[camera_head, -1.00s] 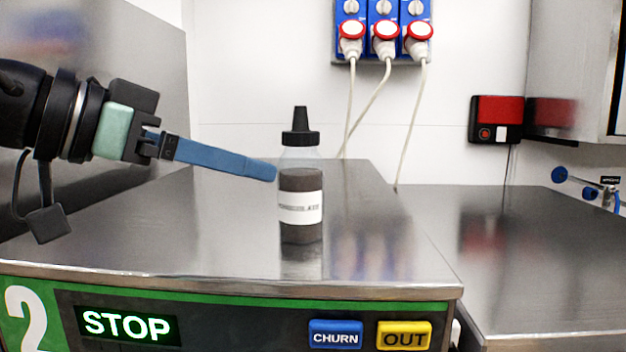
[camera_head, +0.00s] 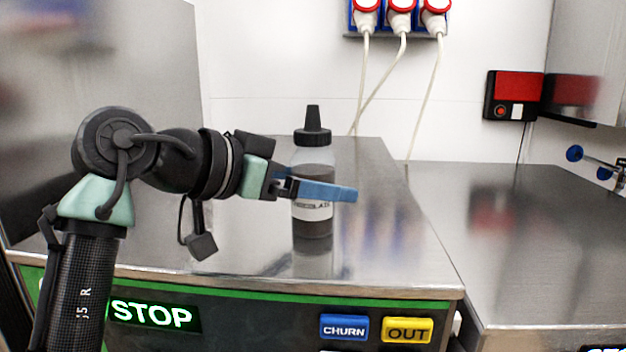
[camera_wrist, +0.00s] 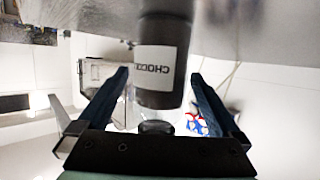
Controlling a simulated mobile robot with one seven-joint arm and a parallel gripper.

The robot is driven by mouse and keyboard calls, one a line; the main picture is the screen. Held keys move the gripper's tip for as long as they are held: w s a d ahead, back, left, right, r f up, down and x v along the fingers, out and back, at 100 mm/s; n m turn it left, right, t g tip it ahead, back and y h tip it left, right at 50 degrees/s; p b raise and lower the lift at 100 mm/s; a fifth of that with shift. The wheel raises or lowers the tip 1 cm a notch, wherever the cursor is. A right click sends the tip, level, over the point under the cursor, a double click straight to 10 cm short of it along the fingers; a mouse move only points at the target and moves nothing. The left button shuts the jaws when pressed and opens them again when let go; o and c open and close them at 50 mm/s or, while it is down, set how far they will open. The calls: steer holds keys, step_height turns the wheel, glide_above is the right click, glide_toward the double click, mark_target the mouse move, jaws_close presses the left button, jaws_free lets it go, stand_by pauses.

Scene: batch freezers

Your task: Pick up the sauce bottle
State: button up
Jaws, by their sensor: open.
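The sauce bottle (camera_head: 314,225) stands upright on the steel freezer top (camera_head: 380,240). It has a black nozzle cap, dark brown contents and a white label. My gripper (camera_head: 345,194) reaches in from the left, with a blue finger crossing in front of the bottle above its label. In the wrist view, which is upside down, the bottle (camera_wrist: 160,60) shows between the two spread fingers of my gripper (camera_wrist: 159,76), with a gap on each side. The gripper is open and does not hold the bottle.
The front panel carries a lit STOP display (camera_head: 150,314), a blue CHURN button (camera_head: 344,328) and a yellow OUT button (camera_head: 407,330). A second steel top (camera_head: 540,260) lies to the right. Cables hang from wall sockets (camera_head: 400,18). The top around the bottle is clear.

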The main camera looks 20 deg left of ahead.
steer(key=shift+c, duration=0.3)
steer(key=shift+r, duration=0.1)
steer(key=c, duration=1.3)
step_height(320, 180, up, 10)
steer(key=shift+b, duration=1.25)
